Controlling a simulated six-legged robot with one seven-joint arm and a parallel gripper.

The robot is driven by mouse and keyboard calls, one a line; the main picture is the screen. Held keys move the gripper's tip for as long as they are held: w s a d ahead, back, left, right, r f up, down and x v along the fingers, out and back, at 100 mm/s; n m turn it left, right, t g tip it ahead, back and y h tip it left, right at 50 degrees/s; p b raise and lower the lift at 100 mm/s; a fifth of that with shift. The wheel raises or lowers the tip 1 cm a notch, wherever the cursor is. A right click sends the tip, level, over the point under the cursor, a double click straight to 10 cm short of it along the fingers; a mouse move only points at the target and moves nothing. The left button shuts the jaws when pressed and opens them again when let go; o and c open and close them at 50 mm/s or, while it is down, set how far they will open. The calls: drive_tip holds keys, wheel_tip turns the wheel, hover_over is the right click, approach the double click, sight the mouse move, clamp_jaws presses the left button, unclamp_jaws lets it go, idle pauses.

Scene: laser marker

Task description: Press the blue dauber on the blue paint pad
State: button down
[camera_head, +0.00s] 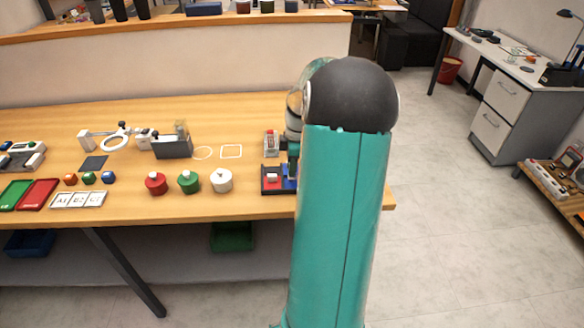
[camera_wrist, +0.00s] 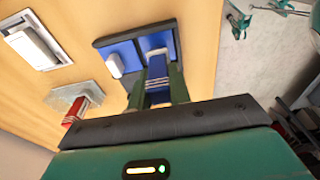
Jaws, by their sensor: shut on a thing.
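In the wrist view, my gripper (camera_wrist: 157,80) is shut on a blue dauber (camera_wrist: 157,70) with pale bands, held between the two green fingers. The dauber is over a dark-rimmed tray with a blue paint pad (camera_wrist: 125,52). Its far end overlaps the blue area, and I cannot tell whether it touches the pad. A small white block (camera_wrist: 115,65) stands at the left part of the tray. In the head view, the tray (camera_head: 272,191) shows red and blue parts at the table's right end. My arm hides most of the gripper there.
A red-striped piece (camera_wrist: 76,110) stands left of my gripper in the wrist view, near a white framed plate (camera_wrist: 32,46). The table's right edge is close.

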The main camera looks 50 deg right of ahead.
drive_tip(key=shift+r, duration=2.85)
